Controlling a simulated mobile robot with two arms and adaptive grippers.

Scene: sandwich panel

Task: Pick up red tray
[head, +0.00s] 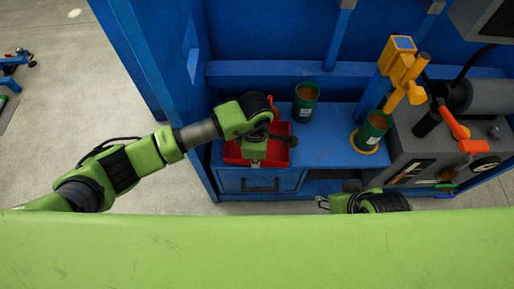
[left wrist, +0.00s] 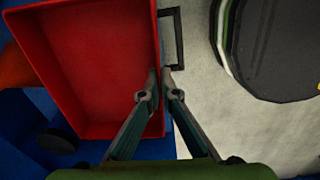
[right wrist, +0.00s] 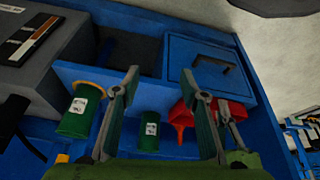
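The red tray (head: 233,157) sits on the left part of the blue workbench, near its front edge. In the left wrist view the tray (left wrist: 85,60) fills the left side, and its inside looks empty where it shows. My left gripper (head: 256,161) is over the tray's front side. In the left wrist view its fingers (left wrist: 161,80) straddle the tray's wall, one inside and one outside, closed together on it. My left arm hides part of the tray in the head view. My right gripper (right wrist: 162,78) is open and empty, in front of the bench.
A green can (head: 305,103) stands behind and right of the tray. Another green can (head: 374,128) stands by a yellow-orange dispenser (head: 401,65). A grey machine (head: 440,140) fills the right side. A drawer handle (head: 263,187) sticks out below the tray.

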